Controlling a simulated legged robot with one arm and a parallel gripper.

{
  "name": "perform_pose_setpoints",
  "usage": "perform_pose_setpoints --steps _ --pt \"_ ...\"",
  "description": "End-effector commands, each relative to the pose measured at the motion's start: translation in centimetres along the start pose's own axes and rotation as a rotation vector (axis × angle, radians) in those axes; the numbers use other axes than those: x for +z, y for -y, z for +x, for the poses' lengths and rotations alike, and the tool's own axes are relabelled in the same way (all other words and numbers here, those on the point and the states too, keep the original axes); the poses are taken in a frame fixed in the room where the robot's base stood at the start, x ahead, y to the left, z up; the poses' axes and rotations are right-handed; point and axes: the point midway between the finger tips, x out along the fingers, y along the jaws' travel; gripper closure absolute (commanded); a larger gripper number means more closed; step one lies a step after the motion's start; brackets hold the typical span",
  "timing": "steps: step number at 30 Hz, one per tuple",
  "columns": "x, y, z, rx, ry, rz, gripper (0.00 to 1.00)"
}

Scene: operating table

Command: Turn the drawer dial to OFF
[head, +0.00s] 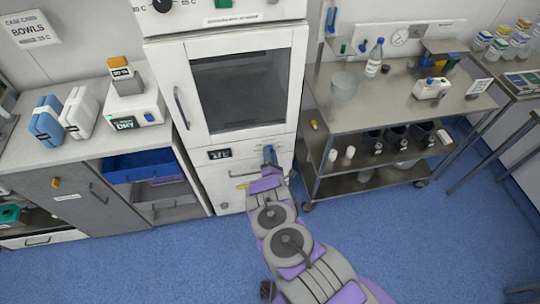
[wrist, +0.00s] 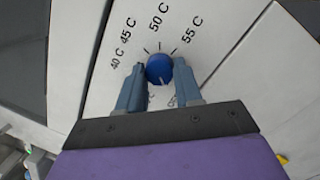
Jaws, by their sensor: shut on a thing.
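The blue round dial (wrist: 159,66) sits on a white panel in the wrist view. Labels 40 C, 45 C, 50 C and 55 C fan around its upper side. Lettering below it is mostly covered by my fingers, and I cannot read an OFF mark. A small pale mark shows near the dial's lower edge. My gripper (wrist: 159,74) has one blue-grey finger on each side of the dial and is shut on it.
The white cabinet (head: 178,72) has a windowed door with a handle above my gripper. A metal trolley (head: 350,118) with bottles and cups stands close on the right. A counter (head: 80,135) with boxes and open drawers is on the left. The blue floor in front is clear.

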Motion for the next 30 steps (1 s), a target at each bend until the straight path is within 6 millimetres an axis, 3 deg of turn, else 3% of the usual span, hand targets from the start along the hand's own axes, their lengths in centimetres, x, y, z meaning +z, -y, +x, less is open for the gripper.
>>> perform_pose_setpoints --steps 13,14,15,21,30 --pt "-0.49 0.43 -0.43 -0.009 -0.015 -0.011 0.96" --pt "-0.49 0.43 -0.43 -0.009 -0.014 -0.011 0.63" --pt "-0.47 0.42 -0.42 -0.009 -0.014 -0.011 0.60" --pt "-0.19 0.18 -0.29 -0.004 -0.007 -0.010 0.40" --pt "0.14 0.14 -0.33 -0.001 -0.002 -0.008 0.40"
